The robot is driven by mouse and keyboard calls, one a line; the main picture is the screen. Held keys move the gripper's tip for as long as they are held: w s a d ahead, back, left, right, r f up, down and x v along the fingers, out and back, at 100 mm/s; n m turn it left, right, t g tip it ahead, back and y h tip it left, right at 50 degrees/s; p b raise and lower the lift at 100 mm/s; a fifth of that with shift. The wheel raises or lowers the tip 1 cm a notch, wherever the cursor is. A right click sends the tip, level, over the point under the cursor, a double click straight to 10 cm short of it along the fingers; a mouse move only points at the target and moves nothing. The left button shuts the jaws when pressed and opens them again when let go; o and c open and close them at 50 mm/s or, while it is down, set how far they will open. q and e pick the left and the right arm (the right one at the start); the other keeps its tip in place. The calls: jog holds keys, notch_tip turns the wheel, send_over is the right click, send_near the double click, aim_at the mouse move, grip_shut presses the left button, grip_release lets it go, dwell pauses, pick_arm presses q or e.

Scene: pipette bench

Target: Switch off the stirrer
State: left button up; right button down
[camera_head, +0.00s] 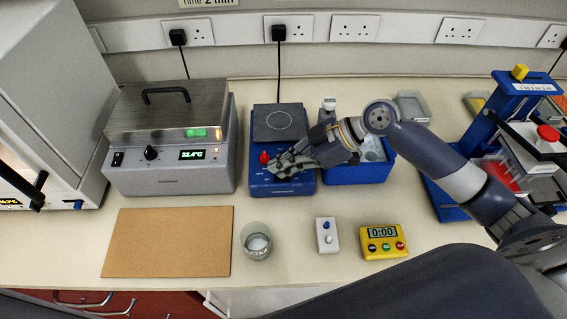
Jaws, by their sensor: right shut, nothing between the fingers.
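The stirrer (258,187) is a blue unit with a dark square top plate (279,122) marked with a pale circle. It stands at the back middle of the bench in the head view, with a red knob (264,157) on its front face. My right gripper (276,169) reaches in from the right, low over the stirrer's front. It is shut and empty, with its fingertips just right of the knob. Whether they touch the knob, I cannot tell. The gripper hides the right part of the stirrer's front. My left gripper is not in view.
A steel-lidded bath (170,182) stands left of the stirrer. A blue box (352,174) stands close on its right, partly behind my arm. In front are a brown board (168,243), a glass beaker (257,242), a small white box (327,238) and a yellow timer (384,253).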

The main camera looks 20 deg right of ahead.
jog(key=shift+a+f+b, duration=0.1)
jog(key=shift+f+b, duration=0.2)
jog(key=shift+f, duration=0.1)
jog(key=shift+r, duration=0.1)
jog(key=shift+d, duration=0.3)
jog(key=shift+s+d+f, duration=0.2)
jog(key=shift+s+d, duration=0.1)
jog(key=shift+d, duration=0.15)
